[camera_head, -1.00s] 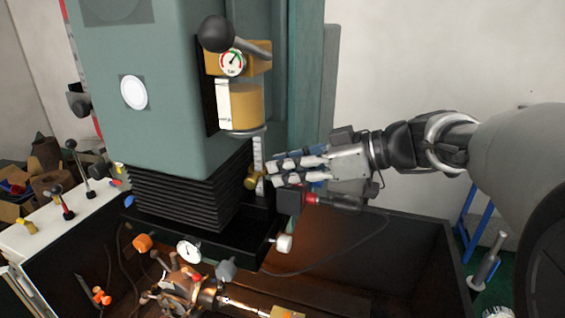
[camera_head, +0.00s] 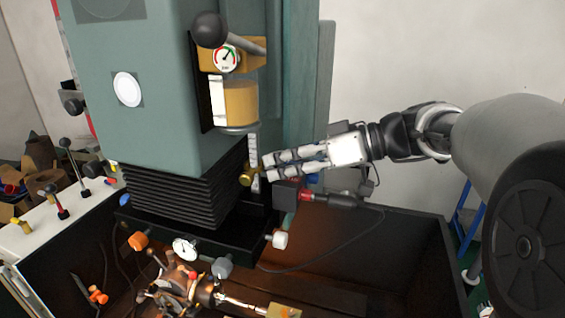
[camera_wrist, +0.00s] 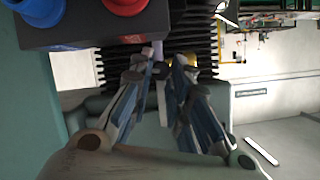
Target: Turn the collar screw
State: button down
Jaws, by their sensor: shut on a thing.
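The collar screw (camera_head: 247,178) is a small brass knob on a short stem. It sits beside the white scale, at the right of the black bellows under the green machine column. My gripper (camera_head: 265,168) reaches in from the right, with its fingertips shut at the screw's stem. In the wrist view the fingers (camera_wrist: 161,65) converge on a thin pale shaft. A bit of yellow brass (camera_wrist: 184,60) shows just behind the right finger. The exact contact is partly hidden by the fingers.
A dark box (camera_head: 287,192) with a red-ended connector and cable is just below my gripper. A white knob (camera_head: 279,240), a dial gauge (camera_head: 184,248) and an orange knob (camera_head: 138,241) line the black slide. Above hangs the brass gauge unit (camera_head: 240,100).

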jog(key=c, duration=1.5)
grip_release()
jog(key=v, duration=1.2)
jog(key=shift+d, duration=0.1)
